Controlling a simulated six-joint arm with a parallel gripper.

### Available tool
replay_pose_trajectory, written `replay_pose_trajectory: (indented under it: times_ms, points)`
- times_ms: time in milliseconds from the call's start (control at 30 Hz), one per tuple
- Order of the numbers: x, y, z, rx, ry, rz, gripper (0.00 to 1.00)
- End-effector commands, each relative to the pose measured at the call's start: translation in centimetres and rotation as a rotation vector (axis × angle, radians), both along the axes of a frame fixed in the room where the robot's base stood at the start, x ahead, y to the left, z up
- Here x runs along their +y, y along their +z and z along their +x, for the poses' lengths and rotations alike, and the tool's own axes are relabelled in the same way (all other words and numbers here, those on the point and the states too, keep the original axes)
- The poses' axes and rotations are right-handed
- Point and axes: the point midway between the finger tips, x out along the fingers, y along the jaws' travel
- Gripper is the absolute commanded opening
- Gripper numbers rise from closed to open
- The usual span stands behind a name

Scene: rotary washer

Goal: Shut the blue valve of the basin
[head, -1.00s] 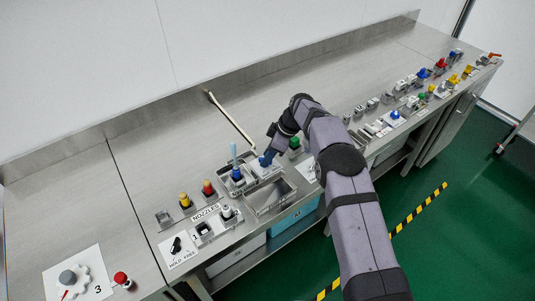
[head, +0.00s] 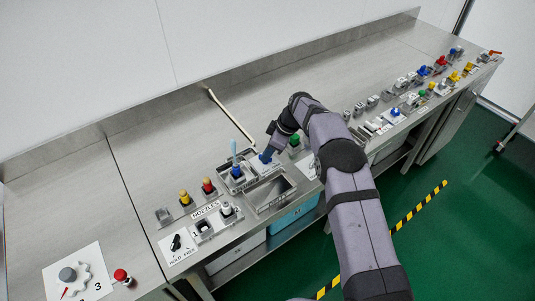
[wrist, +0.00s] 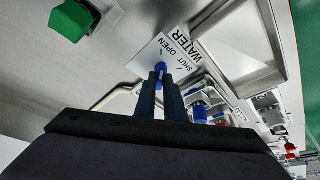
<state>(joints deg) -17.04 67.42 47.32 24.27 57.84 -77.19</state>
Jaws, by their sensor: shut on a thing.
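The blue valve (wrist: 160,69) stands on a white plate (wrist: 167,50) marked SHUT, OPEN and WATER. My gripper (wrist: 160,82) is shut on the valve, with one dark blue finger on each side of it. In the head view my gripper (head: 266,156) is over the plate at the back edge of the steel basin (head: 271,193). The fingers hide most of the valve there. In the wrist view the basin (wrist: 236,40) shows at the upper right. I cannot tell which mark the valve points to.
A blue-topped fitting (head: 236,170) stands close to the left. Red and yellow knobs stand farther left. The bench behind is mostly clear.

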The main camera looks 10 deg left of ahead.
Motion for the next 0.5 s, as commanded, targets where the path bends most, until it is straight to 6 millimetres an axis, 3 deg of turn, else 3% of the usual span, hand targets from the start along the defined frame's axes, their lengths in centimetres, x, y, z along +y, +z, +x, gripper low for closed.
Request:
replay_pose_trajectory:
  times_ms: [500]
  points:
    - [0.13, -0.44, -0.5, 0.003, -0.39, -0.002, 0.0]
